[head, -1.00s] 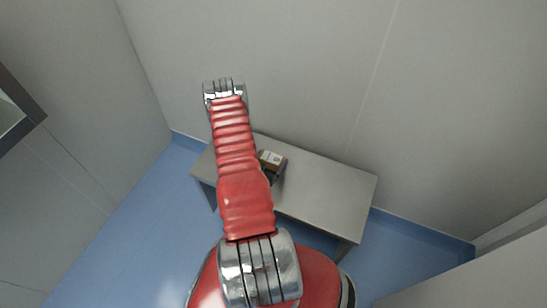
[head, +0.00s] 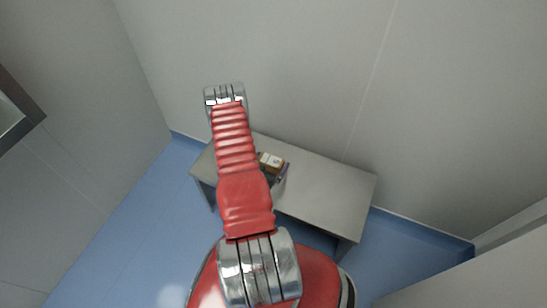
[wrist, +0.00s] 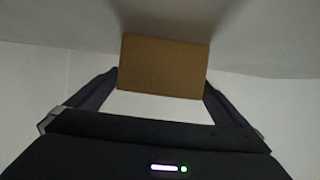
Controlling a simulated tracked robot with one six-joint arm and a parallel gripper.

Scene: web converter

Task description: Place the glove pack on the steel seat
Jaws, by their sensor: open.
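The glove pack, a small brown box (head: 271,162), shows in the head view at the left part of the grey steel seat (head: 325,195), just right of my arm. It appears to rest on the seat, but its underside is hidden. In the wrist view the pack (wrist: 164,66) is a plain brown face lying between and just beyond my fingertips. My gripper (wrist: 162,84) is open, with one dark finger close to each side of the pack; I cannot tell whether either touches. In the head view my arm hides most of the gripper.
The seat stands against a grey wall (head: 300,70), and its right half is bare. Blue floor (head: 130,240) lies to the left. A dark-framed edge (head: 20,105) shows at the far left, and a pale panel (head: 480,285) is at the lower right.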

